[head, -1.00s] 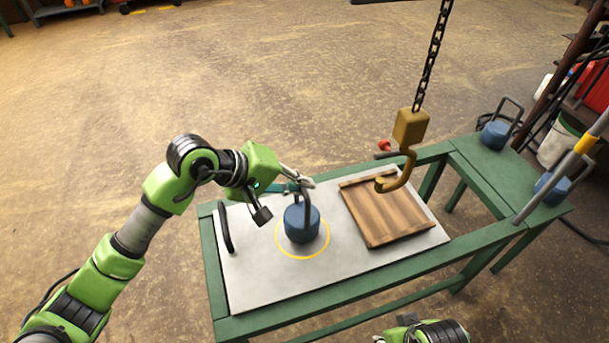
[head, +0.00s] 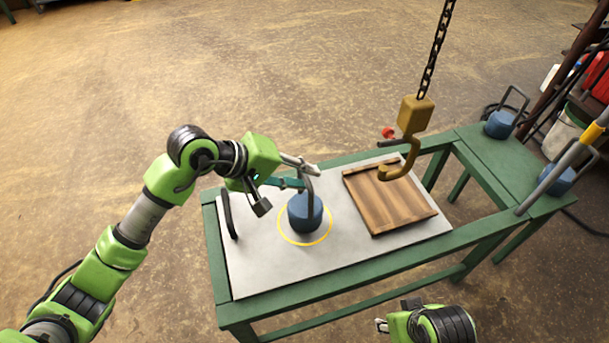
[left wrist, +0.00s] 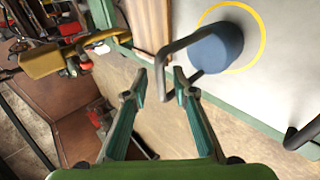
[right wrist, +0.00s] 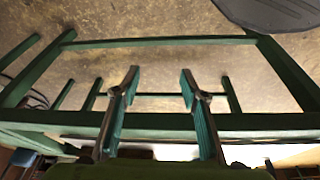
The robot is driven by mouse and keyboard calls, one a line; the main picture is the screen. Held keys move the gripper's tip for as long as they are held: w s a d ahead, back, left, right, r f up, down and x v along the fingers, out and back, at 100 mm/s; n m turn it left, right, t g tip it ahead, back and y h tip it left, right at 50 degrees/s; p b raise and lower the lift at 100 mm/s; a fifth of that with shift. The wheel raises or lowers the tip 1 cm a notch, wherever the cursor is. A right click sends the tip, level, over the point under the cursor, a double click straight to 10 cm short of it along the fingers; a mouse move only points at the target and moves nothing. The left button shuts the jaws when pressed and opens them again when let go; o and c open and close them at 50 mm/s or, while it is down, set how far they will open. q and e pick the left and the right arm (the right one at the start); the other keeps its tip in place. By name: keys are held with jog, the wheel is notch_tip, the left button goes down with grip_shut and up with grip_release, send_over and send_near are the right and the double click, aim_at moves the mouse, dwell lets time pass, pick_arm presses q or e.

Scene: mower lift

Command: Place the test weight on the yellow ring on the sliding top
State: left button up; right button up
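The blue test weight (head: 305,213) with its grey loop handle stands upright on the pale sliding top (head: 262,265), inside the yellow ring (head: 303,244). The left wrist view shows the weight (left wrist: 215,48) within the ring (left wrist: 262,35), its base partly hidden. My left gripper (head: 311,178) is at the handle. Its fingers (left wrist: 160,84) are spread, with the handle between their tips and a gap on both sides. My right gripper (head: 381,325) is low at the front, clear of the bench. Its fingers (right wrist: 158,80) are apart and empty.
A brown wooden board (head: 390,197) lies right of the weight. A yellow hook (head: 412,130) hangs on a chain above it. A dark handle (head: 230,215) stands at the top's left end. Two more blue weights (head: 499,124) (head: 556,179) are on the green bench's right end.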

pick_arm(q)
jog(key=v, duration=1.1)
jog(key=shift+p, duration=0.3)
pick_arm(e)
jog(key=shift+x, duration=1.45)
